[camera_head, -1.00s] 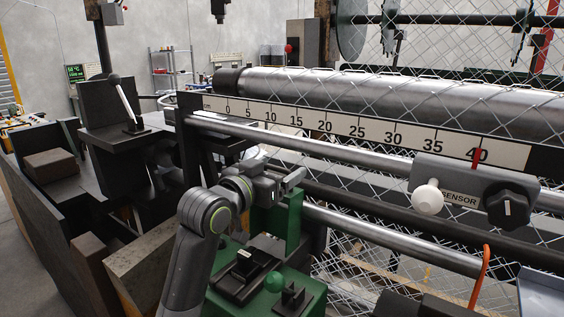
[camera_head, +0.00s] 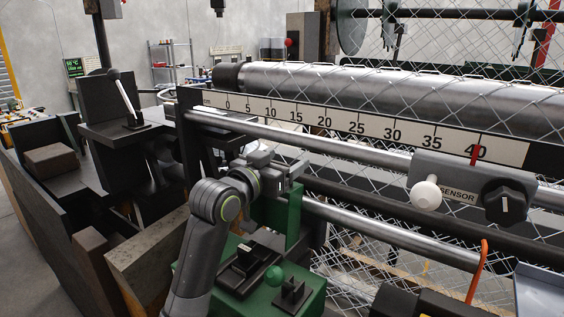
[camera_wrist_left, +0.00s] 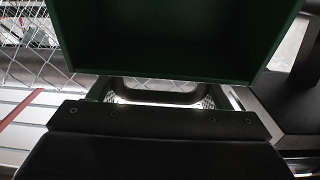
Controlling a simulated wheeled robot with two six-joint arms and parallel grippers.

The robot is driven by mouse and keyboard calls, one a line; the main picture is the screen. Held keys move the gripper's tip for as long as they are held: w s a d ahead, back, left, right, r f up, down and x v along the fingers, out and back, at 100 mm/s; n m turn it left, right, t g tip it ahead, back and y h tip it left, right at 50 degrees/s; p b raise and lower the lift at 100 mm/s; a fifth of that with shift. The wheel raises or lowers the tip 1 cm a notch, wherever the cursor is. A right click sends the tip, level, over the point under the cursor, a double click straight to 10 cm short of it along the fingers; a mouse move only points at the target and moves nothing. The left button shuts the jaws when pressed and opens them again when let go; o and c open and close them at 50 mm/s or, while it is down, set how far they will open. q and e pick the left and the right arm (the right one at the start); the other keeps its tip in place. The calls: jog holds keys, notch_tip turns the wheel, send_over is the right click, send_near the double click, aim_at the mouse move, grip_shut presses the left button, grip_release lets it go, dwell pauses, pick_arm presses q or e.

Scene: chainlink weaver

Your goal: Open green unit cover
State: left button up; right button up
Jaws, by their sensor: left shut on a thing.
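The green unit (camera_head: 262,300) stands low at the front centre in the head view, with a black fitting and a green knob on top. Its green cover (camera_head: 287,215) stands upright at the back of the unit. My left gripper (camera_head: 294,172) is at the cover's top edge and is shut on the cover. In the left wrist view, the dark green cover (camera_wrist_left: 170,40) fills the top, just beyond the gripper (camera_wrist_left: 155,98). My right gripper is not in view.
A scale rail (camera_head: 340,125) and a steel roller (camera_head: 400,95) run behind the unit, with wire mesh around them. A sensor block (camera_head: 455,170) with knobs is at the right. A lever (camera_head: 125,95) stands at the left.

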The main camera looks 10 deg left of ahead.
pick_arm(q)
jog(key=shift+s+a, duration=0.15)
jog(key=shift+s, duration=0.1)
jog(key=shift+s+a+r+t+h+b, duration=0.1)
jog(key=shift+s+a+t+h+b, duration=0.1)
jog(key=shift+s+t+b, duration=0.25)
jog(key=shift+s+a+r+t+h+b, duration=0.1)
jog(key=shift+s+a+t+b, duration=0.1)
jog(key=shift+s+t+b, duration=0.25)
jog(key=shift+s+a+r, duration=0.15)
jog(key=shift+s+r, duration=0.05)
jog(key=shift+s, duration=0.25)
jog(key=o, duration=1.1)
jog(key=shift+a, duration=0.1)
jog(key=shift+s+a+f, duration=0.1)
jog(key=shift+s+a, duration=0.05)
jog(key=shift+s, duration=0.25)
jog(key=p+v, duration=0.5)
jog(key=v, duration=1.1)
jog(key=shift+s+f+p, duration=0.15)
jog(key=shift+f+p, duration=0.15)
jog(key=shift+p, duration=0.1)
